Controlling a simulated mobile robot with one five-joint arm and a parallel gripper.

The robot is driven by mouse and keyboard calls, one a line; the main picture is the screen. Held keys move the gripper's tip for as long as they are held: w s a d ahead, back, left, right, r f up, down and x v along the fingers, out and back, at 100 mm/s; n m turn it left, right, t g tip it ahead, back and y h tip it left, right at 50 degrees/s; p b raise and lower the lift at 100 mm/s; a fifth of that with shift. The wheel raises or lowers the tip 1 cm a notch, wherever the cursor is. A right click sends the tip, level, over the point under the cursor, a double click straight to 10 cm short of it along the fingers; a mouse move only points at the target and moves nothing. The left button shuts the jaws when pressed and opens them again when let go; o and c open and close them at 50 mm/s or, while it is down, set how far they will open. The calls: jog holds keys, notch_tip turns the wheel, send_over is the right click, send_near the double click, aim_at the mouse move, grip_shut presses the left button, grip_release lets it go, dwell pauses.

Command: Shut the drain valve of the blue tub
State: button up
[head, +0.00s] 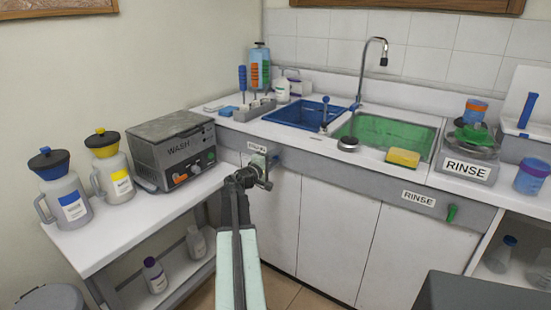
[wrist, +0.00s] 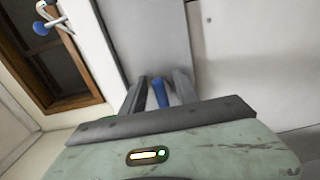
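The blue tub (head: 292,113) is a blue basin set into the left of the counter. Below it, on the grey counter front, the blue drain valve handle (head: 277,158) shows partly behind my gripper (head: 262,176). In the wrist view the blue handle (wrist: 160,94) stands between the two fingers of my gripper (wrist: 159,88). The fingers are apart, one on each side of it, with what look like narrow gaps. Whether either finger touches the handle I cannot tell.
A green basin (head: 385,135) with a yellow sponge (head: 403,158) lies to the right. A green valve handle (head: 451,214) sits below it by a RINSE label.

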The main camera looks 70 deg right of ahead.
jog(key=v, duration=0.8)
jog(key=shift+d, duration=0.1)
dwell(0.3)
